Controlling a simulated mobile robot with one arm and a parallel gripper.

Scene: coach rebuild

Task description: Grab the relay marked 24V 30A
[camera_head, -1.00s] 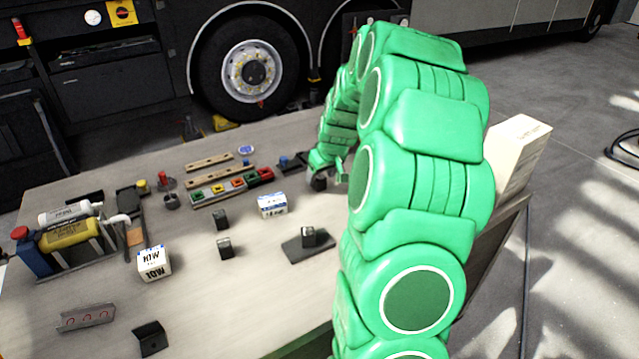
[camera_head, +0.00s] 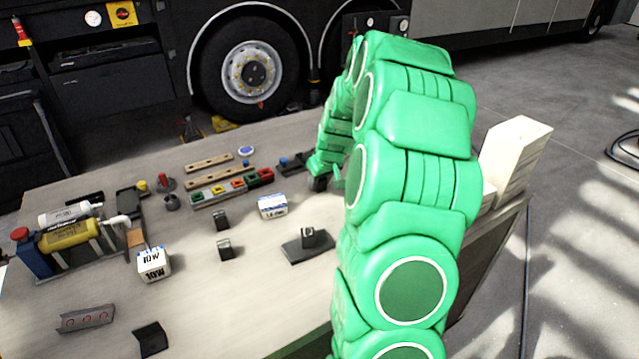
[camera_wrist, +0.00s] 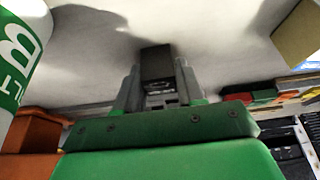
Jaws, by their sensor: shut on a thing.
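My gripper (camera_wrist: 158,95) is shut on a dark block-shaped relay (camera_wrist: 157,62), which stands between the two grey fingers in the wrist view. Its marking cannot be read. In the head view my gripper (camera_head: 320,177) is at the far right of the bench, partly hidden by my arm, with the dark relay at its tip. Other small dark blocks stand on the bench: one (camera_head: 221,219) left of the middle, one (camera_head: 225,249) nearer, and one (camera_head: 308,236) on a dark plate. Their markings are unreadable too.
A white-blue box (camera_head: 272,206) and a white box marked 10W (camera_head: 153,263) stand on the bench (camera_head: 200,310). A rail of coloured parts (camera_head: 231,187) lies behind. A stack of pale boxes (camera_head: 513,155) stands right of my arm.

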